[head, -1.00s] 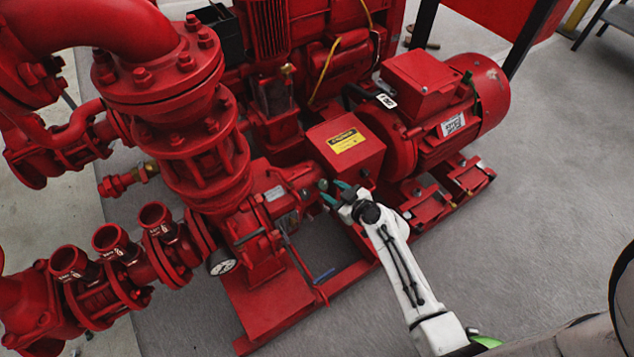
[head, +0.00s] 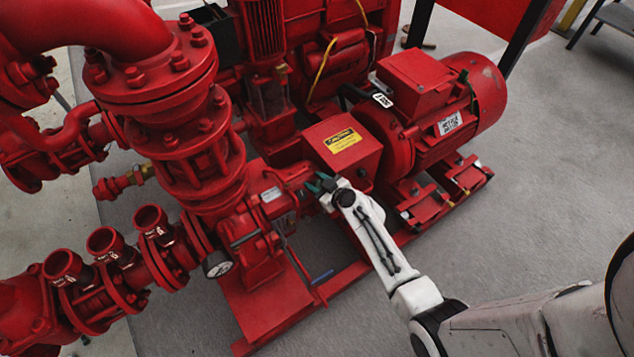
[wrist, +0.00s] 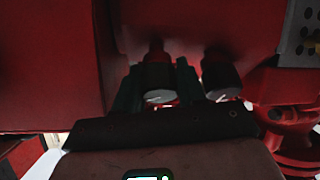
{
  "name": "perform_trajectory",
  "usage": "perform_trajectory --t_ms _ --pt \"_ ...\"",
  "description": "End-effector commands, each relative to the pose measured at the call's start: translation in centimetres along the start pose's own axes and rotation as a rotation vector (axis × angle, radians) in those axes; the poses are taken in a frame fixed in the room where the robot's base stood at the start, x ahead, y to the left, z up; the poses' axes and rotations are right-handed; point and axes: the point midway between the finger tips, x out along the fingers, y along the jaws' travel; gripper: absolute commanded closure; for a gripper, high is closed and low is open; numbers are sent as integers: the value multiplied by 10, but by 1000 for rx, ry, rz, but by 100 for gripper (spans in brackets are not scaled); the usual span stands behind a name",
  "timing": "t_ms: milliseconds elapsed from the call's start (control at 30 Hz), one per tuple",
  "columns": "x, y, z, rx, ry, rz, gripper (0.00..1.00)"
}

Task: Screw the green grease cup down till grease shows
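In the wrist view, a short dark cup-shaped cylinder (wrist: 158,76) with a pale round end sits between the two dark teal fingers of my gripper (wrist: 158,92). A similar cylinder (wrist: 221,76) sits just right of the right finger. The shade hides their colours, so I cannot tell which is the green grease cup. The fingers stand apart, close beside the first cylinder; contact with it is unclear. In the head view, my gripper (head: 320,184) is at the pump's shaft end, left of the red box with a yellow label (head: 342,141). The cups are not distinct there, and no grease is visible.
The red pump casing (head: 254,230) and pressure gauge (head: 217,264) lie left of my gripper. The red motor (head: 450,95) stands to the right, and the red base rail (head: 345,284) runs below. The grey floor (head: 560,170) at the right is clear.

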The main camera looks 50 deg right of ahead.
Motion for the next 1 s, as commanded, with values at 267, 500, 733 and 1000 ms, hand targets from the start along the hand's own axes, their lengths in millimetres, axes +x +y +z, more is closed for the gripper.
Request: perform_trajectory --t_ms 267,500,733,1000 --pt "0 0 0 1 0 0 91" --pt "0 -1 0 39 -1 15 91" --pt "-1 0 -2 161 -2 68 91" --pt "-2 2 -3 353 -3 151 91"
